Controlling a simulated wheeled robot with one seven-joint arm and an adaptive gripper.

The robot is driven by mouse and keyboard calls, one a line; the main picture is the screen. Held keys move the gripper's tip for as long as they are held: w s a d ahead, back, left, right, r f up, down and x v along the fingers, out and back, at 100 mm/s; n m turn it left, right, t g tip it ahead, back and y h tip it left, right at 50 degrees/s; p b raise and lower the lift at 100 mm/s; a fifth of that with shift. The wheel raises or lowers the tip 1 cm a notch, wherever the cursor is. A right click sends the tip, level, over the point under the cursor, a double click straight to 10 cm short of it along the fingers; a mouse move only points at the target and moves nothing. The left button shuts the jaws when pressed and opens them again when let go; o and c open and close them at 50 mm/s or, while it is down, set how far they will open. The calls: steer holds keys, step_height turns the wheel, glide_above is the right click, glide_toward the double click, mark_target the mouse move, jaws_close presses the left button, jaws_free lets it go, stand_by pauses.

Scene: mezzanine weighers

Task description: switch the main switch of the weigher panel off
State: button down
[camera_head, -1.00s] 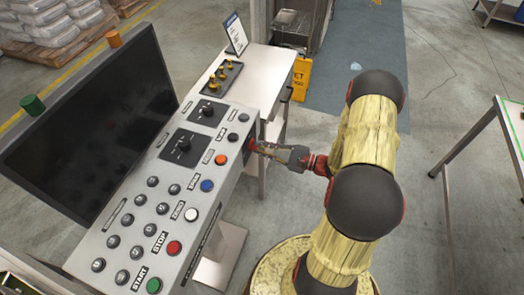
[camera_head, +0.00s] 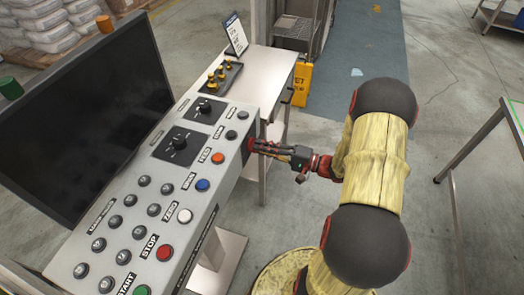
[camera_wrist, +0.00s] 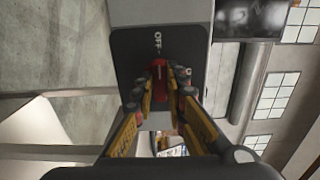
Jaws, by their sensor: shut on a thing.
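The weigher panel (camera_head: 190,215) is a grey sloped console with buttons and knobs. Its main switch is on the right side face, where a little red (camera_head: 250,144) shows in the head view. In the wrist view the red switch handle (camera_wrist: 159,76) sits on a dark plate (camera_wrist: 130,50) with a white OFF mark. The handle stands lengthwise up the picture, its upper end just below OFF. My gripper (camera_wrist: 168,74) is shut on the handle, one finger on each side. The fingers hide part of the switch and its other markings.
A dark monitor (camera_head: 85,120) stands behind the console. A metal table (camera_head: 262,72) with a sign (camera_head: 235,35) and a small box of yellow knobs stands beyond it. Another table frame (camera_head: 478,140) is at the right.

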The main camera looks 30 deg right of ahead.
steer(key=shift+f, duration=0.1)
stand_by(0.4)
steer(key=c, duration=1.8)
jaws_free()
steer(key=v, duration=1.2)
